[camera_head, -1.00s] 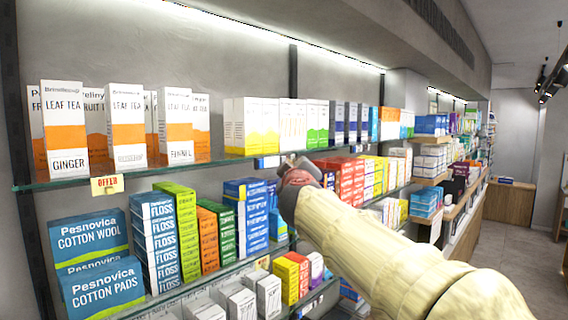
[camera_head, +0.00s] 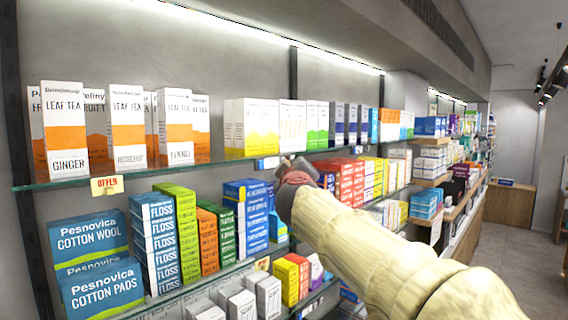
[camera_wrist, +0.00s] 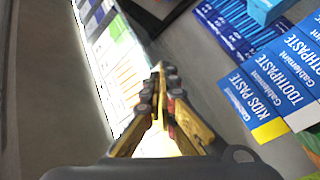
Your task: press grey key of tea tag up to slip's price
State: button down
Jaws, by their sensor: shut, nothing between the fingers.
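Leaf tea boxes (camera_head: 65,135) in white and orange stand on the upper glass shelf at left in the head view. A small blue-and-white tag (camera_head: 267,163) sits on that shelf's front edge, just left of my gripper (camera_head: 290,168). Its key and digits are too small to tell. A yellow OFFER slip (camera_head: 106,185) hangs from the edge below the tea boxes; no price is readable. In the wrist view, my gripper (camera_wrist: 160,72) is shut and empty, its fingers together. I cannot tell whether it touches the tag.
Lower shelves hold cotton boxes (camera_head: 88,240), floss (camera_head: 152,245) and several other cartons close below my arm. Toothpaste boxes (camera_wrist: 275,85) show at right in the wrist view. Red cartons (camera_head: 350,178) stand just right of my gripper. The aisle floor (camera_head: 515,260) at right is clear.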

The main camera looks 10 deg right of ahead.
jog(key=shift+w+a, duration=0.1)
jog(key=shift+w, duration=0.05)
dwell(0.6)
jog(key=shift+s+d+b, duration=0.5)
jog(key=shift+s, duration=0.2)
jog(key=shift+s+d+b, duration=0.35)
jog(key=shift+s+d, duration=0.4)
jog(key=shift+s, duration=0.3)
jog(key=shift+s+d+b, duration=0.35)
jog(key=shift+s+d, duration=0.4)
jog(key=shift+s, duration=0.25)
